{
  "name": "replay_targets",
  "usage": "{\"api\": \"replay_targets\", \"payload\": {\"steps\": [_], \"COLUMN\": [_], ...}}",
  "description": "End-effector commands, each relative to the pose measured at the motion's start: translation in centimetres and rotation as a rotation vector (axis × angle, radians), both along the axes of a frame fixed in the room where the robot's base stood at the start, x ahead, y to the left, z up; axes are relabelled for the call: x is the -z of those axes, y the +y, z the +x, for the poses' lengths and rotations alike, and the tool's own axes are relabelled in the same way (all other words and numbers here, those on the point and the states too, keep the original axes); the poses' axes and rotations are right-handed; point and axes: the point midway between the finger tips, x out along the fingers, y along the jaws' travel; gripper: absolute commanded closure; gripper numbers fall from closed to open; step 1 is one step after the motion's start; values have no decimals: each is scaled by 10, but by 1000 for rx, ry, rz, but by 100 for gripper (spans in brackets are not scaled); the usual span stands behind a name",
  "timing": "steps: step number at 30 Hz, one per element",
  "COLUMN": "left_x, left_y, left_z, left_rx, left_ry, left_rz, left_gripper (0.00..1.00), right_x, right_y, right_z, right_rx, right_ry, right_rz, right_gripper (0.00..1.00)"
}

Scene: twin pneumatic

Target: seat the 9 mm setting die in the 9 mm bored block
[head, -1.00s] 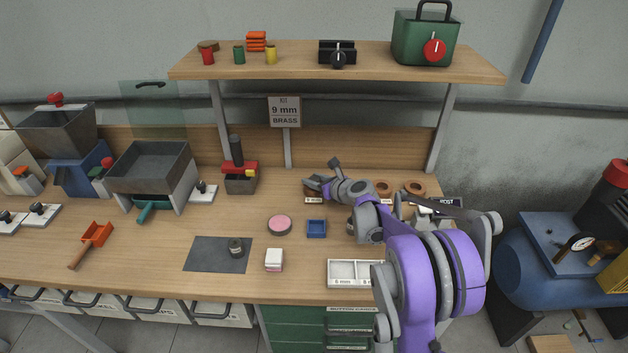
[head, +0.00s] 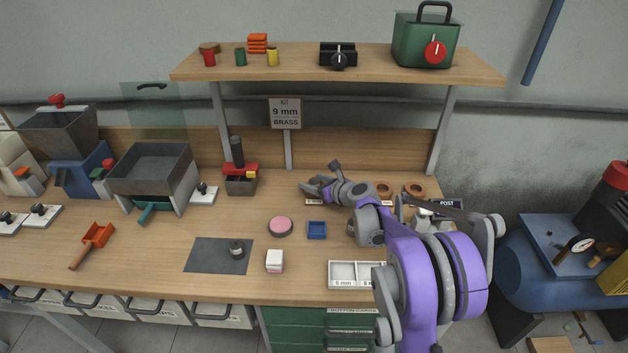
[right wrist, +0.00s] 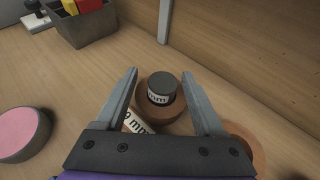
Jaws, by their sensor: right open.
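My right gripper (right wrist: 159,73) is open, its fingers apart on either side of a dark die (right wrist: 161,84) with a white label ending in "mm". The die stands upright in the bore of a round brown block (right wrist: 158,109); I cannot tell how deep it sits. A size card (right wrist: 137,122) lies in front of the block, its number partly covered. In the head view my right gripper (head: 310,187) is over the left end of the block row and hides most of that block. My left gripper is not in view.
Two more brown bored blocks (head: 384,188) (head: 414,188) stand to the right. A pink-topped round tin (head: 280,226), a blue tray (head: 317,229) and a grey mat (head: 205,257) lie in front. The sign (head: 286,112) reads "9 mm BRASS". A grey bin (right wrist: 81,24) is behind left.

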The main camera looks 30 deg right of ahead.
Motion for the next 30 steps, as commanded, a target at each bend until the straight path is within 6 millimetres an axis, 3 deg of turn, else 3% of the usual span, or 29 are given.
{"api": "replay_targets", "payload": {"steps": [9, 15, 30], "left_x": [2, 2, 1], "left_y": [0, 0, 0], "left_z": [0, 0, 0], "left_rx": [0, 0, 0], "left_ry": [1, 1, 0], "left_rz": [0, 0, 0], "left_gripper": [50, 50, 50], "right_x": [-30, -42, -46], "right_y": [-12, -14, -15], "right_z": [-69, -96, -106], "right_rx": [10, 8, 7], "right_ry": [-2, -4, -4], "right_rz": [0, 1, 1], "right_gripper": [29, 29, 29]}}
